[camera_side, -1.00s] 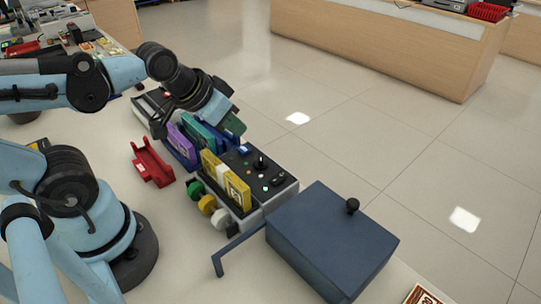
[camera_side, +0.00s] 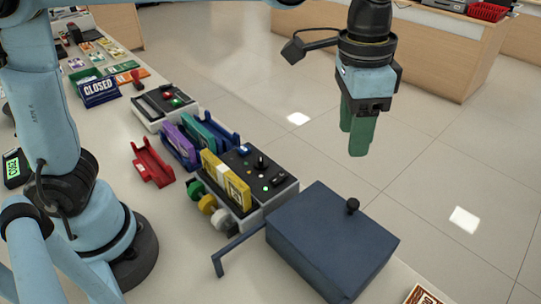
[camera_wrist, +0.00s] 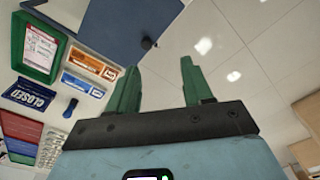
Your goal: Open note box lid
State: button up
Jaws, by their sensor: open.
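The note box (camera_side: 325,250) is a dark blue box at the counter's right end in the side view, with its lid (camera_side: 330,222) lying flat and shut. A round black knob (camera_side: 352,205) stands near the lid's far right edge. In the wrist view the blue lid (camera_wrist: 115,28) shows at the top, with its knob (camera_wrist: 147,43) beyond my fingertips. My gripper (camera_side: 357,150) points down, its two green fingers apart and empty. It appears above the knob in the side view and touches nothing. The fingers also show in the wrist view (camera_wrist: 160,72).
A red holder (camera_side: 152,165) and a CLOSED sign (camera_side: 99,90) are farther left. Open floor lies beyond the counter.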

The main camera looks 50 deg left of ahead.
aim_at(354, 203)
jog(key=shift+m+g, duration=0.3)
jog(key=shift+m, duration=0.2)
jog(key=d+f, duration=0.1)
jog(key=f, duration=0.3)
jog(key=d+f, duration=0.1)
jog(key=f, duration=0.3)
jog(key=d+f, duration=0.1)
jog(key=f, duration=0.3)
jog(key=shift+s+d+f, duration=0.1)
jog(key=shift+d+f, duration=0.05)
jog(key=shift+f, duration=0.05)
jog(key=shift+c, duration=0.4)
grip_shut()
